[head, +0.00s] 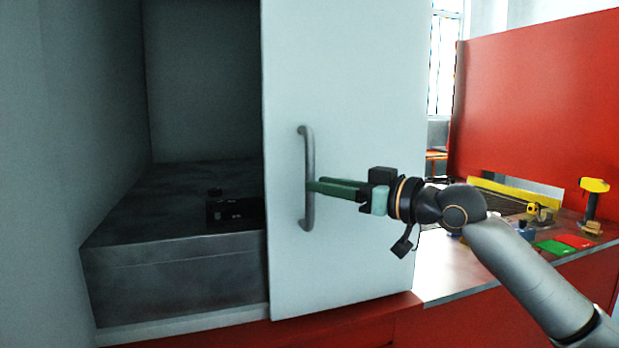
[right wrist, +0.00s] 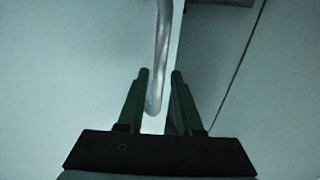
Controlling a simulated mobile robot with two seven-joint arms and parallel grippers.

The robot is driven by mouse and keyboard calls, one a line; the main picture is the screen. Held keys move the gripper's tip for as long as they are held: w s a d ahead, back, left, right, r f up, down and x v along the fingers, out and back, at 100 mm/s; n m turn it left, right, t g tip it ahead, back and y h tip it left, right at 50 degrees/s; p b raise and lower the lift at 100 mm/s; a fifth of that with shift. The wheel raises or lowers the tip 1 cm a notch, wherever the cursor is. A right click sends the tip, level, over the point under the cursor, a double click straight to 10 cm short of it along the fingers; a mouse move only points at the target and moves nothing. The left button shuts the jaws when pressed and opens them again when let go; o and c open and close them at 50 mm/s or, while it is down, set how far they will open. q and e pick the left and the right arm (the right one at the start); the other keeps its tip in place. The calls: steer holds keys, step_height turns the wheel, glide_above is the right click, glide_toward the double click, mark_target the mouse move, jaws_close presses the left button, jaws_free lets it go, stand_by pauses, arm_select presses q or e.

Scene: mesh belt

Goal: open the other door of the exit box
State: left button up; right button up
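The exit box stands in front of me in the head view. Its left half is uncovered and shows a dark grey floor (head: 170,255) inside. A pale door (head: 350,90) covers the right half and carries a vertical grey bar handle (head: 308,165) near its left edge. My right gripper (head: 312,187) reaches in from the right, its green fingertips at the handle's middle. In the right wrist view the handle (right wrist: 162,45) comes down between the two spread fingers (right wrist: 160,74), nearer the left one. Contact cannot be told. My left gripper is not in view.
A small dark object (head: 235,211) lies on the box floor. To the right is a worktop (head: 450,275) with a yellow-headed tool (head: 592,187), a green piece (head: 553,247) and a red piece (head: 574,241). A red panel (head: 540,100) stands behind it.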

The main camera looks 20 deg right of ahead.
mark_target(310, 218)
steer(key=shift+x, duration=1.95)
jaws_close()
